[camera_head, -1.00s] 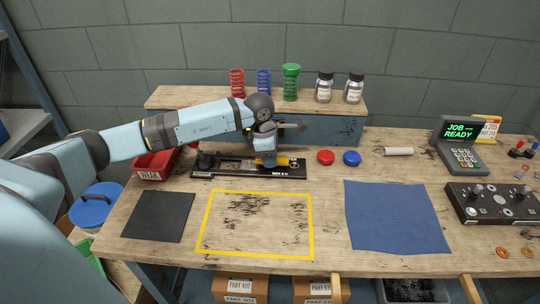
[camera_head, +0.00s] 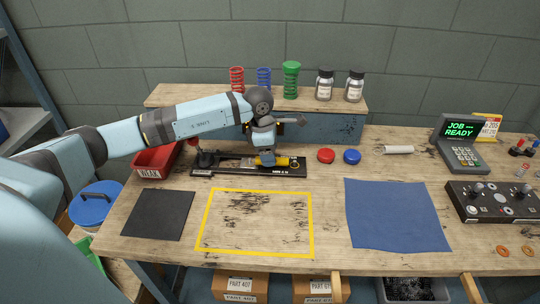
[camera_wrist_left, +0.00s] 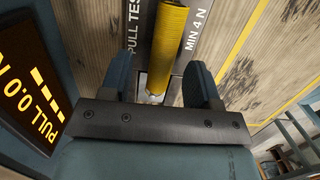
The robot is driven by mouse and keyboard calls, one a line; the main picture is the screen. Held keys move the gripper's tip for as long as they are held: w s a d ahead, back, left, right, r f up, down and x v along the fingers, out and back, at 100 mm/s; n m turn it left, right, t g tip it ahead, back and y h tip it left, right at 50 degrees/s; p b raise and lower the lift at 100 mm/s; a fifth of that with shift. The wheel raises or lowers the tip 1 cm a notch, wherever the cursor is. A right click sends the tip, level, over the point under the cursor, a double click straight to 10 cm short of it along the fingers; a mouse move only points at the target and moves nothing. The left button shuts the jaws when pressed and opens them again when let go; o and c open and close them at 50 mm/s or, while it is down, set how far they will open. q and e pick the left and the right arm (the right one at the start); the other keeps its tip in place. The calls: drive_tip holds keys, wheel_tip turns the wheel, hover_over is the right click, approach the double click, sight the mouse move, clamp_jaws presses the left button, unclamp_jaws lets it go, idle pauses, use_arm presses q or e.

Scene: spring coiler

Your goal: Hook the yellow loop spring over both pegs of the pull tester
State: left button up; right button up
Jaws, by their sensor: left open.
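The black pull tester (camera_head: 233,172) lies along the back of the table, with "PULL TEST" and "MIN 4 N" lettering in the left wrist view. The yellow spring (camera_head: 282,161) lies along its right part, with a loop at its right end. The spring also shows as a yellow coiled body in the left wrist view (camera_wrist_left: 168,45). My left gripper (camera_head: 267,160) is low over the tester at the spring's left part. Its fingers (camera_wrist_left: 160,85) are apart, one on each side of the spring's near end. The gripper hides that end and any peg there. My right gripper is not in view.
An amber display (camera_wrist_left: 30,90) reading "PULL 0.0" stands beside the gripper. A red bin (camera_head: 156,162) is left of the tester. Red (camera_head: 326,156) and blue (camera_head: 352,157) discs lie to its right. The yellow-framed area (camera_head: 256,224) in front is empty.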

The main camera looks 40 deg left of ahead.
use_arm(q)
wheel_tip(320, 180, up, 12)
drive_tip(key=s+a, duration=0.1)
drive_tip(key=shift+a, duration=0.3)
drive_tip(key=shift+s, duration=0.1)
idle(0.3)
